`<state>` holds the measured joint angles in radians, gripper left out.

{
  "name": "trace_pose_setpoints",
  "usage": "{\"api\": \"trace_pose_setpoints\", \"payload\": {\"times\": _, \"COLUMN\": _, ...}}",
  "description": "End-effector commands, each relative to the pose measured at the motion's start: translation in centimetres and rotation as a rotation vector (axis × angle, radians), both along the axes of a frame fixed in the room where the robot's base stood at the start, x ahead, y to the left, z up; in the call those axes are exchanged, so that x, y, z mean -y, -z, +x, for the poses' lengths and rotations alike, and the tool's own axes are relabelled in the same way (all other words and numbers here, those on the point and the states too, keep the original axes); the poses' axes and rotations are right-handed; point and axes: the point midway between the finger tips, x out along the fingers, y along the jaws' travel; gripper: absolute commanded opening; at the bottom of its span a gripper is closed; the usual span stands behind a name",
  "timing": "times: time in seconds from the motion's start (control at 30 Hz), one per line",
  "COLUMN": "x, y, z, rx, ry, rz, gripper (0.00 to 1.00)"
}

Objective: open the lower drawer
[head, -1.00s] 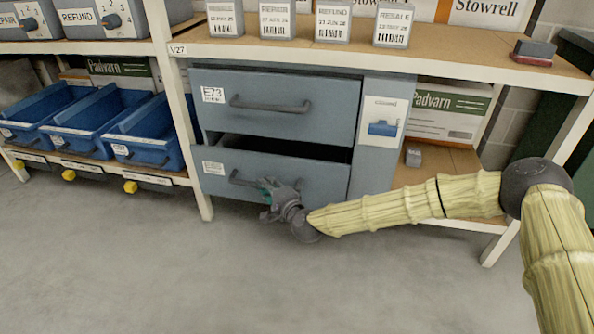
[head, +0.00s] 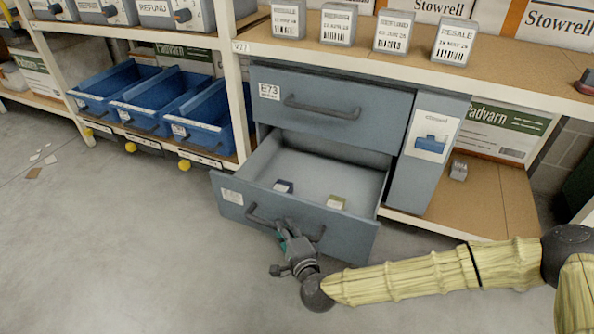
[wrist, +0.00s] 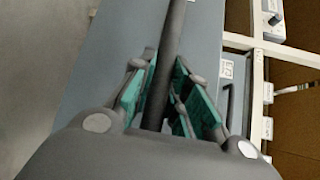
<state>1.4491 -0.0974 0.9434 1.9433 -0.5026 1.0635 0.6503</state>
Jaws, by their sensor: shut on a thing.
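The lower drawer (head: 345,232) of the grey-blue cabinet is pulled well out, and its inside shows. A small dark purple-and-white item (head: 284,187) and a small yellow-green item (head: 336,202) lie on its floor. My gripper (head: 291,236) is at the drawer's front, shut on the dark bar handle (head: 262,219). In the wrist view the handle (wrist: 172,60) runs between the teal pads of my gripper (wrist: 160,95). The upper drawer (head: 330,110), labelled E73, is shut.
Blue open bins (head: 203,122) stand on the rack to the left. Small labelled boxes (head: 393,32) stand on the shelf above. A small grey block (head: 458,170) sits on the low shelf at right.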

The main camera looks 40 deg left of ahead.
Motion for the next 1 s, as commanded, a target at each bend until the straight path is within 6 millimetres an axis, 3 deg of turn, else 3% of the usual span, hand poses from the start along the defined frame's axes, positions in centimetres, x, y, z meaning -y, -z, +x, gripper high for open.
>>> {"api": "trace_pose_setpoints", "payload": {"times": 0.4, "x": -0.11, "y": 0.03, "z": -0.52, "rx": -0.001, "ry": -0.004, "rz": 0.000, "gripper": 0.00}}
{"api": "trace_pose_setpoints", "payload": {"times": 0.43, "x": -0.11, "y": 0.03, "z": -0.52, "rx": -0.001, "ry": -0.004, "rz": 0.000, "gripper": 0.19}}
{"api": "trace_pose_setpoints", "payload": {"times": 0.53, "x": -0.11, "y": 0.03, "z": -0.51, "rx": -0.001, "ry": -0.004, "rz": 0.000, "gripper": 0.37}}
{"api": "trace_pose_setpoints", "payload": {"times": 0.57, "x": -0.11, "y": 0.03, "z": -0.51, "rx": -0.001, "ry": -0.004, "rz": 0.000, "gripper": 0.39}}
{"api": "trace_pose_setpoints", "payload": {"times": 1.0, "x": 0.73, "y": -0.10, "z": -0.83, "rx": -0.001, "ry": -0.003, "rz": 0.000, "gripper": 0.39}}
